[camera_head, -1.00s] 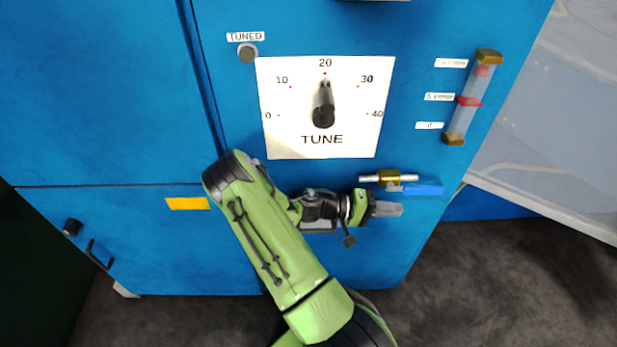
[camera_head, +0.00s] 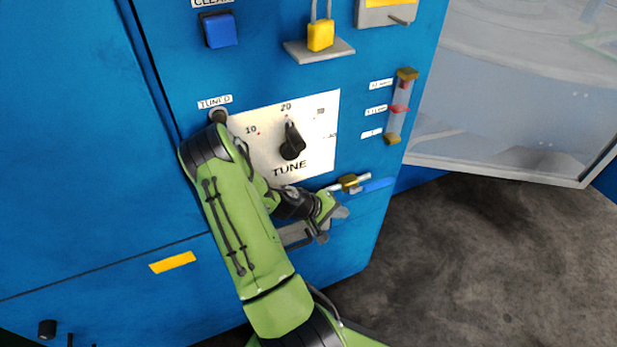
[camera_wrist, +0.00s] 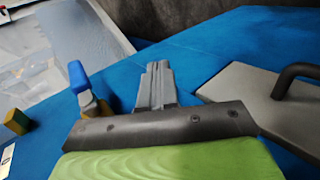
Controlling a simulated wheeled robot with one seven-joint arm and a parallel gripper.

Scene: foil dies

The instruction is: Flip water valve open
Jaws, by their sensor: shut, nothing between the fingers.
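The water valve has a brass body (camera_head: 349,183) on a short silver pipe, with a blue lever (camera_head: 377,185) reaching right, roughly along the pipe. It sits low on the right of the blue cabinet front. My gripper (camera_head: 341,212) is just below the valve body, shut and empty, apart from the lever as far as I can tell. In the wrist view the shut grey fingers (camera_wrist: 157,85) point away from the camera, and the blue lever (camera_wrist: 79,75) stands to their left with a visible gap. The brass body (camera_wrist: 90,104) is partly hidden behind my gripper's housing.
A tube gauge (camera_head: 398,110) with red marks is above the valve. The TUNE dial (camera_head: 292,143) is up and left. A grey plate with a black handle (camera_wrist: 293,75) is right of my fingers in the wrist view. Open floor (camera_head: 480,260) lies right of the cabinet.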

